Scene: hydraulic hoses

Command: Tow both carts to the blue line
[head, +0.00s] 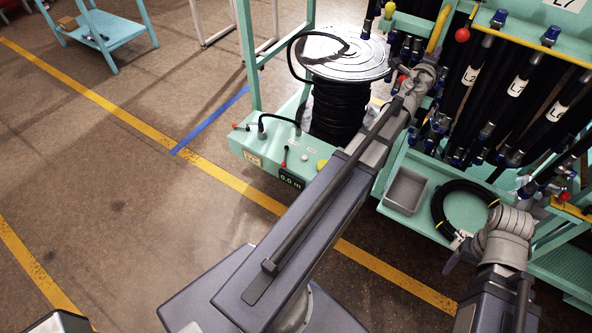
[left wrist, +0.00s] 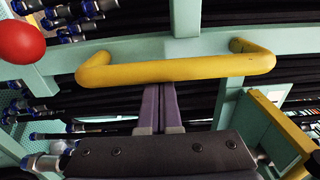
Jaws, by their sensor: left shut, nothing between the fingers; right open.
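A blue line (head: 210,120) is on the floor at the left, beyond a teal hose-reel station (head: 258,150). A teal hose rack (head: 415,165), apparently one of the carts, stands at the right. A yellow handle (head: 438,30) rises at its upper left beside a red ball. My left gripper (left wrist: 160,100) is shut and empty, its purple fingertips at the lower edge of a yellow handle (left wrist: 180,68); contact is unclear. In the head view its fingers are hidden by its wrist. My right gripper (head: 453,260) is open at the rack's lower front, near a coiled hose. Cart wheels are not visible.
A black hose reel (head: 345,90) stands on the station, left of the rack. A grey bin (head: 404,190) and the coiled hose (head: 440,215) lie on the rack's shelf. A small teal table (head: 112,30) is at upper left.

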